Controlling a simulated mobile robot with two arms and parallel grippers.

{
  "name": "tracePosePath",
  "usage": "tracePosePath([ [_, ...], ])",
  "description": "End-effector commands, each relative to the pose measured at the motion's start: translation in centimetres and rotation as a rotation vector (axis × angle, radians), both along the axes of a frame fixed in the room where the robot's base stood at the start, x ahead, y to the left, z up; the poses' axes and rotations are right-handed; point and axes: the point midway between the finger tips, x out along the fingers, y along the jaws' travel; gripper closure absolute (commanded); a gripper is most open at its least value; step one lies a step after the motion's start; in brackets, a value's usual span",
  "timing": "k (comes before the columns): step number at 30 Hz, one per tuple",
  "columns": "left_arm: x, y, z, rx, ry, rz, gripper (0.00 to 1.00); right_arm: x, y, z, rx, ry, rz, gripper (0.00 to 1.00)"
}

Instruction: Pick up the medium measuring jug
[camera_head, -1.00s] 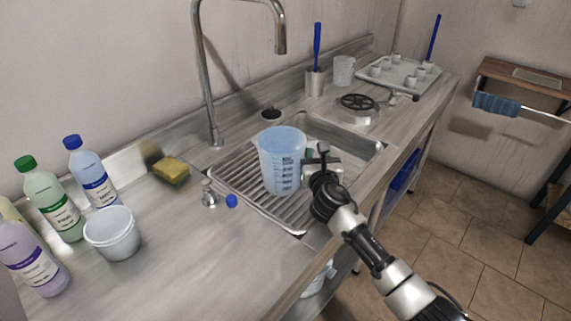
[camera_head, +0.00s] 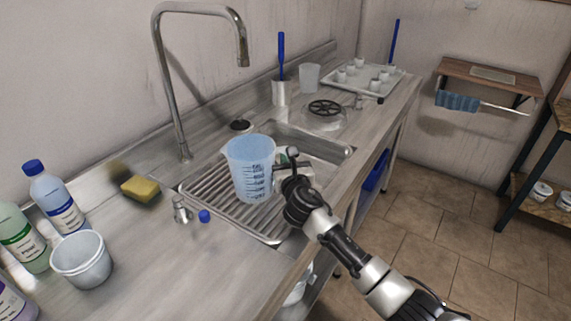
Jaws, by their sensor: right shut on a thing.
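A translucent blue measuring jug (camera_head: 250,172) with dark scale marks stands upright over the ribbed drainboard of the sink. My right gripper (camera_head: 280,171) is at the jug's right side, shut on it. The fingertips are partly hidden by the gripper body and the jug. I cannot tell whether the jug's base touches the drainboard. A smaller, paler jug (camera_head: 309,77) stands at the back of the counter. My left gripper is not in view.
A tall tap (camera_head: 168,80) rises behind the sink (camera_head: 330,152). A yellow sponge (camera_head: 141,188), a white tub (camera_head: 82,260) and bottles (camera_head: 55,200) stand at left. A tray (camera_head: 383,84) with several small cups is at the back right. The counter's front middle is clear.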

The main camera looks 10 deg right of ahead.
Motion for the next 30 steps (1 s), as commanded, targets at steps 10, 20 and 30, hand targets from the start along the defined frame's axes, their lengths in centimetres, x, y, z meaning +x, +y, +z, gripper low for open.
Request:
tracePosePath([
  [10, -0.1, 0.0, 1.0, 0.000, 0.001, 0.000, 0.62, 0.0, -0.8, 3.6, -0.002, -0.003, -0.002, 1.00],
  [20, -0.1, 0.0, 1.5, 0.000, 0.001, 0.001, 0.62, -0.2, -4.8, 6.0, -0.003, -0.004, -0.001, 1.00],
  [30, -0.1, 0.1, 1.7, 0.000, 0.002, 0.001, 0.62, -0.3, -8.3, 8.1, -0.001, -0.004, 0.000, 1.00],
])
